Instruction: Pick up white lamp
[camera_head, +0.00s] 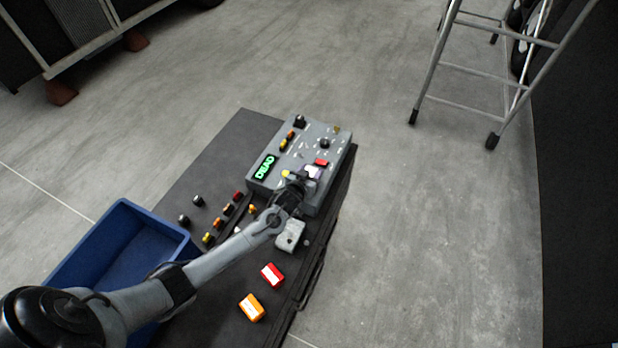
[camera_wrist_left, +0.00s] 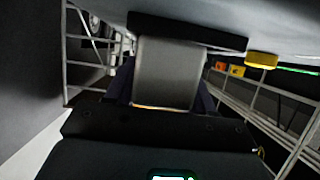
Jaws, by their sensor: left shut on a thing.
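The grey control panel (camera_head: 325,135) lies on the dark bench top, with a green lit "DEAD" display and several buttons and lamps. My left gripper (camera_head: 298,186) is at the panel's near edge, shut on a pale lamp that I take for the white lamp (camera_head: 313,172). In the left wrist view the white lamp (camera_wrist_left: 168,72) is a pale block between the dark fingers, with a wide dark collar beside the panel surface. I cannot tell whether the collar touches the panel. The fingers partly hide the lamp in the head view. My right gripper is not in view.
A small whitish box (camera_head: 290,235), a red block (camera_head: 272,275) and an orange block (camera_head: 251,307) lie on the bench (camera_head: 222,150). Several small coloured lamps stand left of my arm. A blue bin (camera_head: 122,212) is at left. A ladder (camera_head: 470,70) stands far right.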

